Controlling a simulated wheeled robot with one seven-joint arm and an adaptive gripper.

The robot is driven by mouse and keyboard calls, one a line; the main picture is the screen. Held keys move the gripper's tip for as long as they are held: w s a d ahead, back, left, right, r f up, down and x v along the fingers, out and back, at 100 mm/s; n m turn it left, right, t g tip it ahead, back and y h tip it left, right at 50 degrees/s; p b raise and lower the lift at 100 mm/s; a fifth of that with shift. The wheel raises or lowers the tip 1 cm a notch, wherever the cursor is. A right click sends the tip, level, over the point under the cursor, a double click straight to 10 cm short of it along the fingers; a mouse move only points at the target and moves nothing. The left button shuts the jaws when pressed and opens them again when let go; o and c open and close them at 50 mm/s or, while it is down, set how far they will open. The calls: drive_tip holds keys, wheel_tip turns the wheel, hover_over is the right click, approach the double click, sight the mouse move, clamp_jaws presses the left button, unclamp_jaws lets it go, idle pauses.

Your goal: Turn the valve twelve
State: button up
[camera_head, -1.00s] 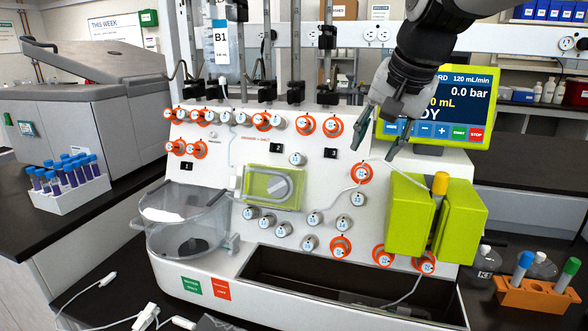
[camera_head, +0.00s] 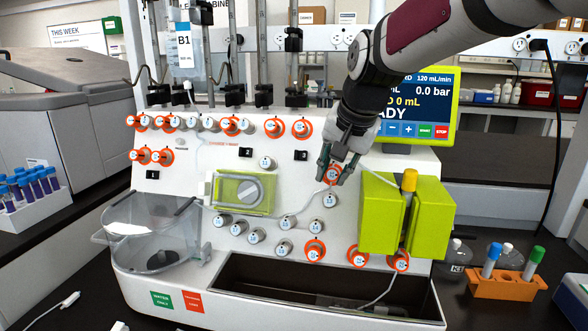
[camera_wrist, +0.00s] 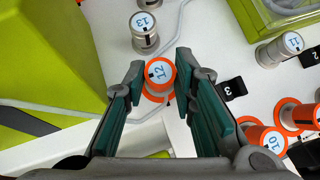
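Valve twelve (camera_wrist: 159,73) is a round knob with a white and blue cap marked 12 and an orange ring. In the wrist view it lies between the tips of my gripper (camera_wrist: 153,75), with the teal-padded fingers apart on either side. In the head view valve twelve (camera_head: 333,174) is on the white panel of the cell processor, and my gripper (camera_head: 334,172) reaches down to it with a finger on each side. Whether the fingers touch the knob cannot be told.
Valve 13 (camera_wrist: 145,32) is close by, as are valve 11 (camera_wrist: 279,49) and valve 10 (camera_wrist: 267,138). A tube runs near valve twelve. A yellow-green block (camera_head: 382,215) stands to the right, below the screen (camera_head: 421,108). An orange tube rack (camera_head: 506,286) is farther right.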

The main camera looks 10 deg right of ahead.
clamp_jaws()
drive_tip(key=shift+h+p, duration=0.3)
drive_tip(key=shift+p, duration=0.05)
drive_tip(key=shift+w+a+r+n+g+h+p, duration=0.1)
drive_tip(key=shift+a+n+g+h+p, duration=0.15)
drive_tip(key=shift+n+g+h+p, duration=0.5)
drive_tip(key=n+h, duration=0.1)
drive_tip(key=n+h+p, duration=0.1)
drive_tip(key=n+h, duration=0.1)
drive_tip(key=shift+w+a+g, duration=0.1)
drive_tip(key=shift+a+g, duration=0.1)
drive_tip(key=shift+g, duration=0.15)
drive_tip(key=n+h, duration=0.3)
drive_tip(key=h, duration=0.1)
drive_tip(key=shift+a+f+n, duration=0.25)
drive_tip(key=shift+f, duration=0.05)
drive_tip(key=shift+f+n+h, duration=0.15)
drive_tip(key=shift+n+h, duration=1.3)
drive_tip(key=shift+n, duration=0.15)
